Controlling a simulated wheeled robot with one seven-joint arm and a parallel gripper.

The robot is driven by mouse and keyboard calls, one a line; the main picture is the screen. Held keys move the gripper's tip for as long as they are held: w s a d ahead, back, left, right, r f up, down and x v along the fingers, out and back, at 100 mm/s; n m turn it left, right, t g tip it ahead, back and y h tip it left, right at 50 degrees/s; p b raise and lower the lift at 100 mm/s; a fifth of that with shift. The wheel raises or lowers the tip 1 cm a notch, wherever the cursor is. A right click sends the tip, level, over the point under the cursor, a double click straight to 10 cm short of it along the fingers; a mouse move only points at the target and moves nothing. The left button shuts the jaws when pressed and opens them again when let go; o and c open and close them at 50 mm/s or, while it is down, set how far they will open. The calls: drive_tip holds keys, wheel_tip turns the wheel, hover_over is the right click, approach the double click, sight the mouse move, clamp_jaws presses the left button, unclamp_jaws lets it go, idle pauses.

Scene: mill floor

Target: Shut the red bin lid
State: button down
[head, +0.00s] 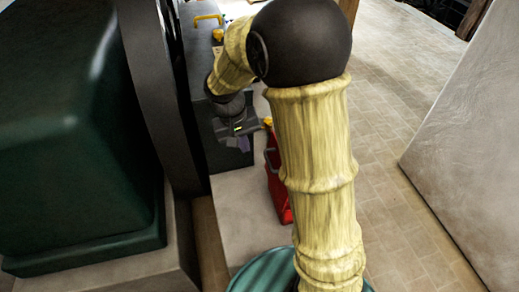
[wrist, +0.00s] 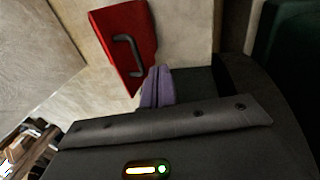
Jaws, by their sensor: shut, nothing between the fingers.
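The red bin (head: 278,185) shows in the head view just left of my yellow-sleeved arm, which hides part of it. In the wrist view a red panel with a dark bar handle (wrist: 125,45) is at the upper left; I take it for the bin's lid. I cannot tell how far open the lid is. My gripper (head: 238,143) is shut and empty, to the upper left of the bin in the head view. Its purple fingers (wrist: 158,87) show in the wrist view close to the red panel's lower right edge; I cannot tell if they touch.
A large dark green machine housing (head: 75,130) with a dark rim fills the left of the head view. A grey unit with a yellow handle (head: 208,18) is behind my gripper. A pale block (head: 465,150) stands at the right. Tiled floor (head: 385,130) between is clear.

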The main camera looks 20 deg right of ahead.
drive_tip(key=shift+w+a+r+h, duration=0.15)
drive_tip(key=shift+w+a+r, duration=0.1)
drive_tip(key=shift+w, duration=0.3)
drive_tip(key=shift+w+a+r+h, duration=0.15)
drive_tip(key=shift+w+r, duration=0.05)
drive_tip(key=shift+w, duration=0.35)
drive_tip(key=d+f+p, duration=0.5)
drive_tip(key=d+f, duration=0.1)
drive_tip(key=f, duration=0.5)
drive_tip(key=shift+d, duration=0.1)
drive_tip(key=shift+d+r, duration=0.15)
